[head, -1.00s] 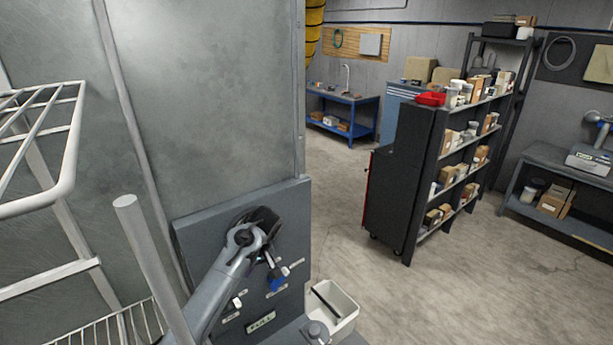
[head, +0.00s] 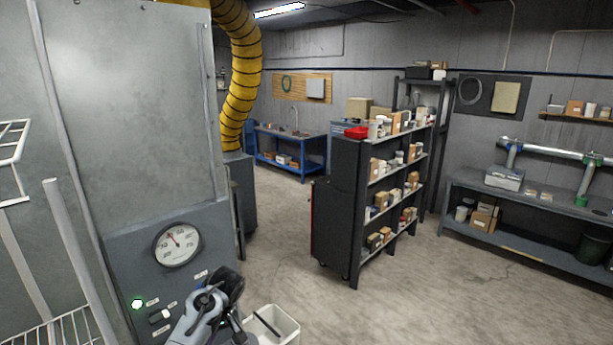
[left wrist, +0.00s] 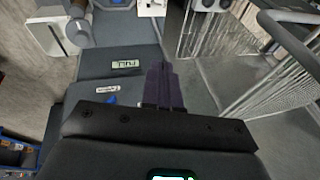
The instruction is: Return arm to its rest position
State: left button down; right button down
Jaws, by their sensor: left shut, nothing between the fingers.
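My left arm comes in from the bottom of the head view, with its dark left gripper (head: 232,285) in front of the lower right of a grey control panel (head: 125,255). In the left wrist view the two dark fingers (left wrist: 162,82) are together with nothing between them. In the left wrist view a blue knob (left wrist: 112,100) and a "FULL" label (left wrist: 126,64) show beside the fingers. My right gripper is not in view.
A white bin (head: 285,327) stands just right of the gripper. A white wire rack (head: 14,150) and a grey post (head: 75,250) are at the left. A loaded shelf unit (head: 345,215) stands farther right, with open concrete floor (head: 265,240) before it.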

pick_arm(q)
jog(key=s+a+f+g, duration=0.1)
jog(key=s+f+g, duration=0.1)
jog(key=s+f, duration=0.7)
jog(key=s+f+g, duration=0.2)
jog(key=s+f, duration=0.3)
jog(key=f, duration=0.8)
jog(key=s+d+f+m+g+h, duration=0.1)
jog(key=s+f, duration=0.6)
jog(key=s, duration=0.4)
jog(key=s+d+f+m+h, duration=0.1)
jog(key=s+d+f, duration=0.1)
jog(key=s+f, duration=0.7)
jog(key=s+r+m+t+h, duration=0.1)
jog(key=s+r, duration=0.4)
jog(key=s, duration=0.3)
jog(key=s+r+m+t, duration=0.1)
jog(key=s+r+t, duration=0.1)
jog(key=s+r, duration=0.35)
jog(key=w+r+m+t, duration=0.2)
jog(key=r, duration=0.6)
jog(key=w+r+m+t+h, duration=0.1)
jog(key=w+r+m+t, duration=0.1)
jog(key=r, duration=0.6)
jog(key=shift+w+m+t, duration=0.4)
jog(key=shift+m+t, duration=0.2)
